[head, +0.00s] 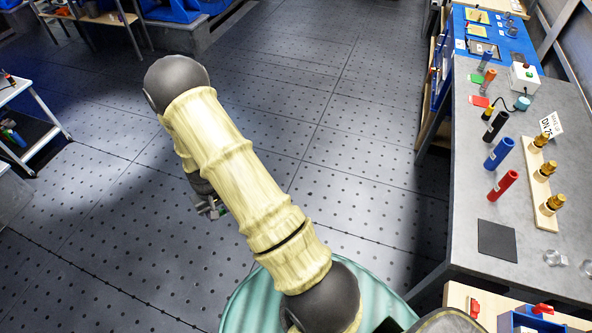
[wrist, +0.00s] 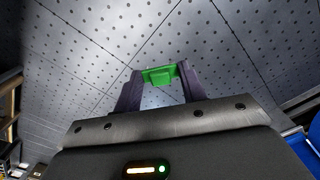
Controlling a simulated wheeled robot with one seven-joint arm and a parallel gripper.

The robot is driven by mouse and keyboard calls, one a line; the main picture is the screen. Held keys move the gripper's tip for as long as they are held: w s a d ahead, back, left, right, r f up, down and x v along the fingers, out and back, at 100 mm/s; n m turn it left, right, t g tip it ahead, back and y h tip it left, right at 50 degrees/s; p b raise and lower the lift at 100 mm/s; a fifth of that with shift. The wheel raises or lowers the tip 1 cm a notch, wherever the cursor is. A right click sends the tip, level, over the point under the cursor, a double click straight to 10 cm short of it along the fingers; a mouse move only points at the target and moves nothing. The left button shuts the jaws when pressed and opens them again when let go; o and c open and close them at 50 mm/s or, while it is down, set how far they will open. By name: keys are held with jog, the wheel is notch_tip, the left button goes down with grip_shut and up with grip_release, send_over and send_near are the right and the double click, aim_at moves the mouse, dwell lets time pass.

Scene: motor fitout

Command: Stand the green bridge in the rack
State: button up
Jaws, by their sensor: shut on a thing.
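The green bridge (wrist: 159,77) shows in the wrist view as a small bright green piece with a block hanging at its middle. My gripper (wrist: 159,71) is shut on it, with the dark fingers at its two ends. In the head view my gripper (head: 210,207) is partly hidden behind my arm, over the open floor, and the green bridge cannot be seen there. I cannot pick out the rack with certainty in either view.
A grey workbench (head: 465,205) runs along the right, with a black pad (head: 497,240), red tube (head: 503,184), blue tube (head: 499,153), black tube (head: 495,126) and a wooden strip of brass fittings (head: 547,222). A white cart (head: 40,105) stands left. The floor between is clear.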

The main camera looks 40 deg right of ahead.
notch_tip(320, 180, up, 12)
jog(key=m+p, duration=0.2)
jog(key=p, duration=0.7)
jog(key=shift+s+f+m, duration=0.15)
jog(key=shift+m, duration=0.15)
jog(key=shift+f, duration=0.1)
